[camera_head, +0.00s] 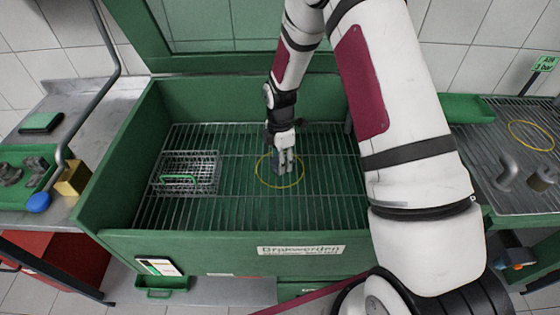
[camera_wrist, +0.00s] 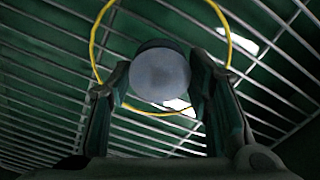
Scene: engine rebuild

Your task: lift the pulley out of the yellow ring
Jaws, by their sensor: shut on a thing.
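The pulley (camera_wrist: 160,74) shows in the wrist view as a round grey face with a dark rim, between the two fingers. My gripper (camera_wrist: 162,85) is shut on it, one finger on each side. In the head view my gripper (camera_head: 285,170) points down over the grate of the green basin, and the pulley is mostly hidden by the fingers. The yellow ring (camera_head: 259,181) lies on the grate around the spot below my gripper. In the wrist view the ring (camera_wrist: 97,48) shows behind and around the pulley. I cannot tell whether the pulley touches the grate.
The green basin (camera_head: 110,165) has raised walls around the wire grate (camera_head: 330,190). A wire basket (camera_head: 187,172) stands on the grate at the left. A second yellow ring (camera_head: 531,136) and grey pipe parts (camera_head: 507,172) lie on the right-hand rack. The grate right of my gripper is clear.

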